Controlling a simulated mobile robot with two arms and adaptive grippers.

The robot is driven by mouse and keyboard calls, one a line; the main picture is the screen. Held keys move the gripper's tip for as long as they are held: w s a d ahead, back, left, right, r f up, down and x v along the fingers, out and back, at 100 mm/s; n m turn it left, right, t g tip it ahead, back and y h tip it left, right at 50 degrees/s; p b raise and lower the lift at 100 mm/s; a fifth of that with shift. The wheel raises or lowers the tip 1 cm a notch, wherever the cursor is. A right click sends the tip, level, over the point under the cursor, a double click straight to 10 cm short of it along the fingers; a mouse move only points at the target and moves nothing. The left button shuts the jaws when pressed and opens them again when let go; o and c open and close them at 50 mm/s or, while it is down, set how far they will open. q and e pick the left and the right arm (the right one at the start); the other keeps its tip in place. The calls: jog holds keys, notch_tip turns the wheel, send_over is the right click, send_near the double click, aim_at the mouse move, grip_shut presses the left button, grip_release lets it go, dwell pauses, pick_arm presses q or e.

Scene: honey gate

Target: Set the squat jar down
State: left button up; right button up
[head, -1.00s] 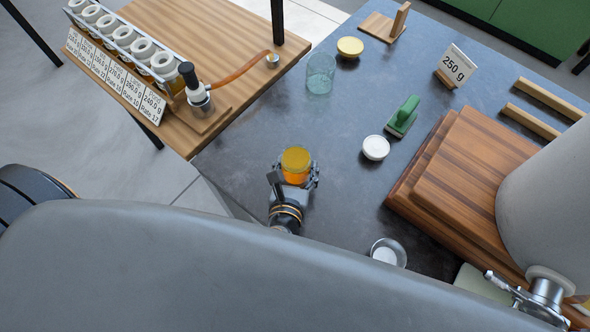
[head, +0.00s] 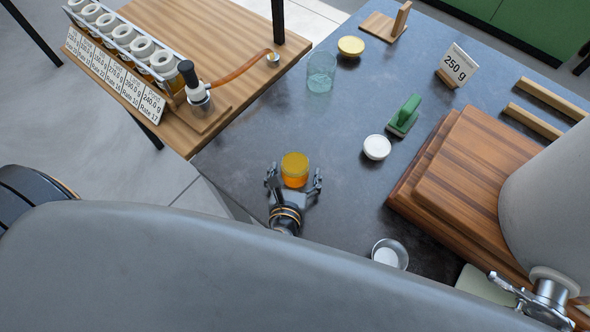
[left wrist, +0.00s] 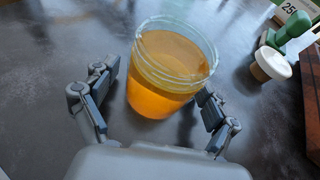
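The squat jar (head: 294,170) is short, clear and holds orange honey. It stands upright on the dark table, without a lid. It also shows in the left wrist view (left wrist: 168,72), where its threaded glass rim is visible. My left gripper (head: 294,184) is open, with one finger on each side of the jar. In the left wrist view both fingers of my left gripper (left wrist: 157,100) stand spread, with a gap on the left; the right finger is close to the glass, and I cannot tell if it touches.
A "250 g" sign (head: 458,66) and wooden boards (head: 470,165) stand right.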

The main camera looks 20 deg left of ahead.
pick_arm(q)
jog(key=shift+r, duration=0.2)
jog(key=v, duration=1.2)
jog(key=shift+f+b, duration=0.1)
jog(key=shift+b, duration=0.25)
